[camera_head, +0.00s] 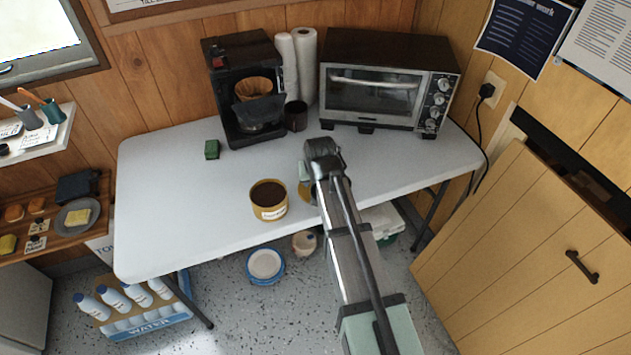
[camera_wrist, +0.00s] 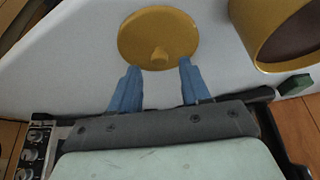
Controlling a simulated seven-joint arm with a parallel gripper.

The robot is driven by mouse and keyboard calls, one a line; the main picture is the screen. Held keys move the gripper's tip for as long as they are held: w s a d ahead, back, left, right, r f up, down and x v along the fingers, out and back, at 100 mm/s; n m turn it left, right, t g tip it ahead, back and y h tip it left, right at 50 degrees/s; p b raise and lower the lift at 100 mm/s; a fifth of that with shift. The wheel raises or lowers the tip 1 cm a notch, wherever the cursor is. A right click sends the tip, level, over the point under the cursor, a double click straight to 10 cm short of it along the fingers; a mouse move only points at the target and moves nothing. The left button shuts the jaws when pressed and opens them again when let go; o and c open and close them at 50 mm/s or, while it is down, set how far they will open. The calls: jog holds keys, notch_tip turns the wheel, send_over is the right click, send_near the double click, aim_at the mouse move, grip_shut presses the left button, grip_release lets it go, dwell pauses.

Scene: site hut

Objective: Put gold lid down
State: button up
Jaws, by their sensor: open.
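The gold lid (camera_wrist: 158,32) appears to lie flat on the white table, with its knob up, in the wrist view. In the head view only a sliver of the lid (camera_head: 304,191) shows beside my arm. My gripper (camera_wrist: 158,66) is open, its two blue fingers spread to either side of the knob with clear gaps. The knob is not gripped. In the head view my fingers are hidden behind my wrist. The open gold canister (camera_head: 269,203), with dark contents and a white label, stands left of the lid; it also shows in the wrist view (camera_wrist: 272,30).
A coffee maker (camera_head: 241,90), a dark mug (camera_head: 296,116), paper rolls (camera_head: 304,60) and a toaster oven (camera_head: 385,85) line the back of the table (camera_head: 165,220). A small green block (camera_head: 212,149) lies left. The table's left part is clear.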

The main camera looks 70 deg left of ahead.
jog(key=v, duration=0.9)
jog(key=shift+r, duration=0.25)
jog(key=shift+d, duration=0.15)
